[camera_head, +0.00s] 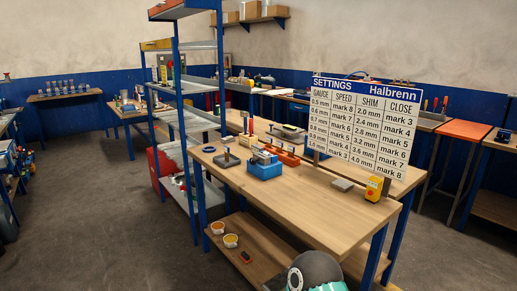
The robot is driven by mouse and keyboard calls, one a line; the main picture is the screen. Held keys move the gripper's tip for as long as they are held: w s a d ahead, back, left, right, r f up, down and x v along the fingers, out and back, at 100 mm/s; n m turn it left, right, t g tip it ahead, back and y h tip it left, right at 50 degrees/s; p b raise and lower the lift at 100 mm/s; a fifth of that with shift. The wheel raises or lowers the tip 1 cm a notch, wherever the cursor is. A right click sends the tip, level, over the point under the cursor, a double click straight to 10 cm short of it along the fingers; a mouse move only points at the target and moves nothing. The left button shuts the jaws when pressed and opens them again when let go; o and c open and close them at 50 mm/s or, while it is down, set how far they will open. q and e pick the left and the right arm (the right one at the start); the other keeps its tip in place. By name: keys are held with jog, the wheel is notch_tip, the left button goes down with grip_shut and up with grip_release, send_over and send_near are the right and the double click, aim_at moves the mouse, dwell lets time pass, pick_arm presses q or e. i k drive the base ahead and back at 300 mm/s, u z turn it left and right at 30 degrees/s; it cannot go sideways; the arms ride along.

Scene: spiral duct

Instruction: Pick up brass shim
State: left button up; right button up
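I cannot pick out a brass shim for certain; the small parts on the workbench (315,205) are too small to tell. On the bench are a blue device (264,166) with metal parts on top, a grey block with an upright post (227,159), an orange holder (282,156) behind the device, and a flat grey plate (342,185). A settings sign (365,125) headed Halbrenn lists gauge, speed, shim and close values. Neither gripper shows; only a rounded grey and teal piece shows at the bottom edge.
Two round yellow-topped tins (231,240) and a small dark item (245,256) lie on the lower shelf. A blue shelf rack (180,105) stands left. The bench's near part is clear; floor is open at left.

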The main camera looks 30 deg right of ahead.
aim_at(290, 149)
jog(key=z, duration=0.1)
jog(key=i, duration=0.9)
jog(key=z, duration=0.7)
